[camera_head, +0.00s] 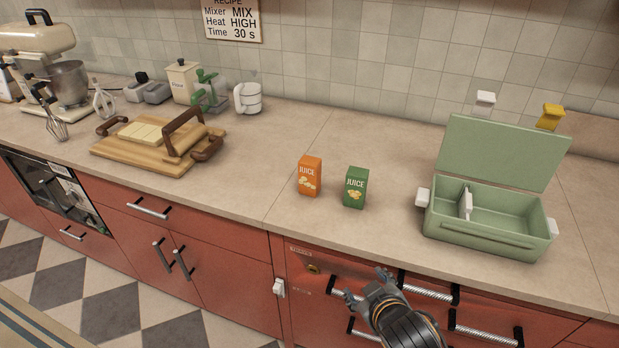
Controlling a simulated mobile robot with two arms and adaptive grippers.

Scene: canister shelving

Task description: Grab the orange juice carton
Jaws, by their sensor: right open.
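The orange juice carton (310,176) stands upright on the beige counter, left of a green juice carton (355,187). A small gap separates the two. My right gripper (362,283) is low in the picture, in front of the red drawers and below the counter edge. Its fingers are spread apart with nothing between them. It is apart from both cartons, below and to the right of the orange one. My left gripper is not in view.
An open green lunch box (485,238) with a divider stands on the right. A wooden board (150,150) with a rolling pin lies on the left, near a stand mixer (50,60). Drawer handles (430,294) stick out near my right gripper. Counter around the cartons is clear.

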